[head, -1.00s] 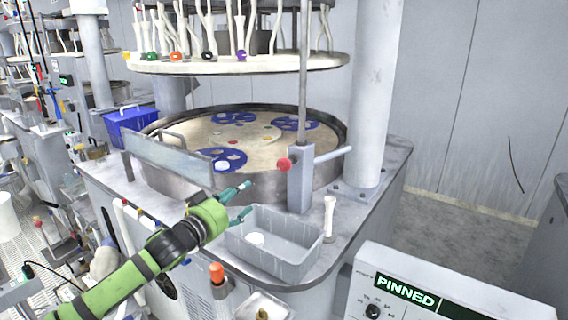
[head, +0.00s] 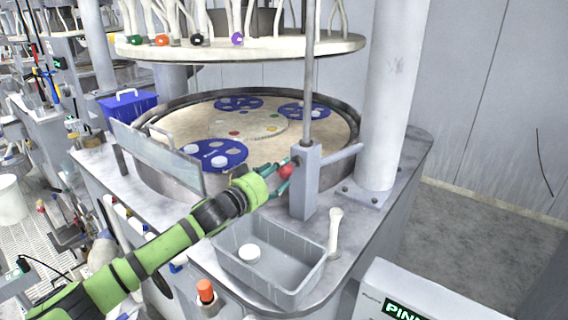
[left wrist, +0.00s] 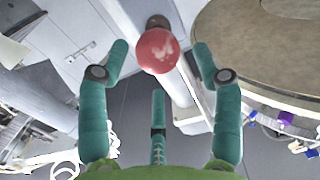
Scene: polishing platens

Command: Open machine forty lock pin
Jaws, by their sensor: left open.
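The lock pin's red ball knob (head: 286,172) sticks out from the side of the grey post block (head: 305,184) at the front rim of the polishing machine. In the left wrist view the red knob (left wrist: 157,50) sits between the fingertips, with the block behind it. My left gripper (head: 284,174) is open, its teal fingers on either side of the knob. In the left wrist view its fingers (left wrist: 160,52) show gaps to the knob. A display reading "PIN…" (head: 405,311) is cut off at the lower right. My right gripper is not in view.
A grey tray (head: 290,284) holding a white round piece stands below the gripper. A white pestle-like piece (head: 334,232) stands beside it. The platen (head: 330,127) with blue carriers lies behind, under a raised upper plate (head: 250,48). A clear guard (head: 160,155) stands at left.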

